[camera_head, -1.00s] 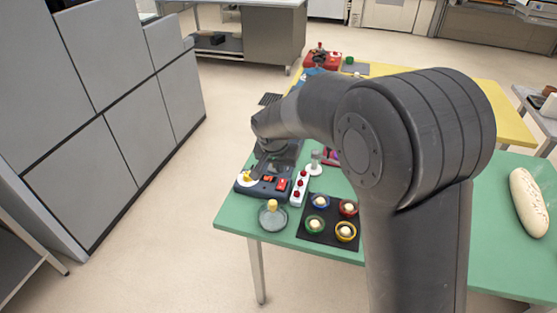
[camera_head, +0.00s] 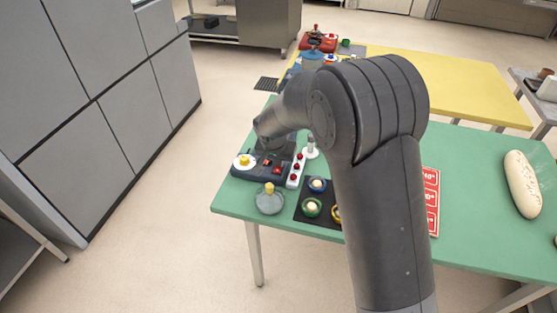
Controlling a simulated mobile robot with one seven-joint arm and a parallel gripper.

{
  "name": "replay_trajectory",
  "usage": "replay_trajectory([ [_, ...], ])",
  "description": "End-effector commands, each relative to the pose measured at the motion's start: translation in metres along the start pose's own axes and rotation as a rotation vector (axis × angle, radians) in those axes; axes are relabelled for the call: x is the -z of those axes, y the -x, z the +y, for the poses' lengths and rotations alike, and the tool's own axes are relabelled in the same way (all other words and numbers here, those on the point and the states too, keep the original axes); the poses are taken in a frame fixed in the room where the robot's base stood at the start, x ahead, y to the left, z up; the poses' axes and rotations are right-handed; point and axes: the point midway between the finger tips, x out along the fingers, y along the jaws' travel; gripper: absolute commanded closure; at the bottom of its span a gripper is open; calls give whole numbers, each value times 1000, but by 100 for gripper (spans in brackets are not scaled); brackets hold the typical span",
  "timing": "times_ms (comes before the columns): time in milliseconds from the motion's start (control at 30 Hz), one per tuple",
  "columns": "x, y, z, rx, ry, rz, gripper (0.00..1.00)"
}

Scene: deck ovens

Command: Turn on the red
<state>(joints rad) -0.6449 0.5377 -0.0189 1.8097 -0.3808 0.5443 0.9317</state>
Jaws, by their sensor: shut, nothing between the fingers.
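A dark control box (camera_head: 245,174) sits at the left front of the green table. It carries two small red switches, the rear one (camera_head: 267,161) and the front one (camera_head: 278,170). A yellow knob (camera_head: 244,160) on a white disc is at its left end. A white strip (camera_head: 291,183) with several red buttons (camera_head: 297,166) stands along its right side. My gripper (camera_head: 272,150) is shut and empty, low over the back of the box behind the red switches. My wrist hides much of the fingers, and I cannot tell whether they touch the box.
A glass dish (camera_head: 270,203) with a yellow-topped knob stands in front of the box. A black mat (camera_head: 319,221) holds small coloured bowls. A red card (camera_head: 432,216) and bread dough (camera_head: 523,184) lie at right. A red device (camera_head: 306,44) stands on the yellow table (camera_head: 440,85).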

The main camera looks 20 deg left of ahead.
Motion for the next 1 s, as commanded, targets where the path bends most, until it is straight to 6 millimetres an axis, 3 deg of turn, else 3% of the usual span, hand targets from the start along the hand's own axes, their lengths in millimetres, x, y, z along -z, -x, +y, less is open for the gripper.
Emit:
replay_trajectory([
  [1000, -16, 2, 0, -4, -1, -36, 100],
])
